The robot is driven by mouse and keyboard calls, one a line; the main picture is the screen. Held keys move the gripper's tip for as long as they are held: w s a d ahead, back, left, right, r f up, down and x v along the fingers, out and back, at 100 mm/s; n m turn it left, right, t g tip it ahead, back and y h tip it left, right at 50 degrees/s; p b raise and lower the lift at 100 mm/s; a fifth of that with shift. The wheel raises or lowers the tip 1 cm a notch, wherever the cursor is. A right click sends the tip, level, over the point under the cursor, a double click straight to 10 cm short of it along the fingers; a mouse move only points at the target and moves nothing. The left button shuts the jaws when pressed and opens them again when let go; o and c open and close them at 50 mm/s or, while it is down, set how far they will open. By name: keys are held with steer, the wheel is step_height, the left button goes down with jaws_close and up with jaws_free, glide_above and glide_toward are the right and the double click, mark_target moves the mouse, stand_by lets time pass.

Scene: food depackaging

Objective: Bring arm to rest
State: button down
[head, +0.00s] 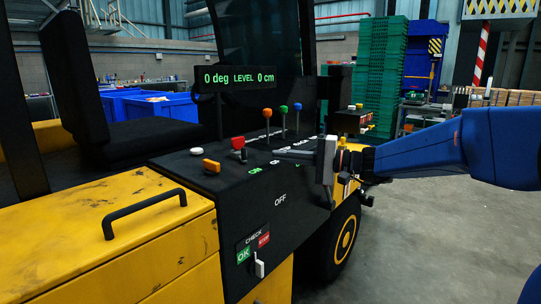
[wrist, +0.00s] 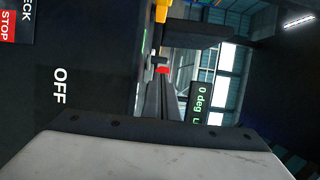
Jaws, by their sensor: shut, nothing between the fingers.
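My blue arm (head: 425,152) reaches in from the right in the head view. My gripper (head: 281,153) is at its left end, over the black control panel (head: 262,200) of a yellow vehicle. Its dark fingers are shut with nothing between them and point left across the panel. In the wrist view the shut fingers (wrist: 163,84) stick up from the pale grey gripper body at the bottom. I cannot tell whether the fingers touch the panel.
A red knob (head: 238,143), an orange knob (head: 211,165) and several coloured levers stand on the panel. A CHECK switch (head: 259,266) is on the front. Green crates (head: 376,60) stand behind. Floor (head: 430,245) at right is clear.

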steer(key=s+d+f+n+g+h, duration=0.1)
steer(key=s+d+f+h, duration=0.2)
steer(key=s, duration=0.4)
steer(key=s+d+f+g+h, duration=0.1)
steer(key=s+d+f+h, duration=0.15)
steer(key=s+f, duration=0.35)
steer(key=s+d+f+n+g+h, duration=0.1)
steer(key=s+d+f+h, duration=0.2)
steer(key=s, duration=0.6)
steer(key=s+d+f+t+h, duration=0.1)
steer(key=s+d+f+h, duration=0.3)
steer(key=d, duration=0.5)
steer(key=s+d+f+n+t+h, duration=0.1)
steer(key=s+d+f+h, duration=0.3)
steer(key=s+d+f, duration=0.3)
steer(key=s+d, duration=0.2)
steer(key=shift+d+f+t+h, duration=0.2)
steer(key=shift+d+t+h, duration=0.1)
steer(key=shift+d+h, duration=0.05)
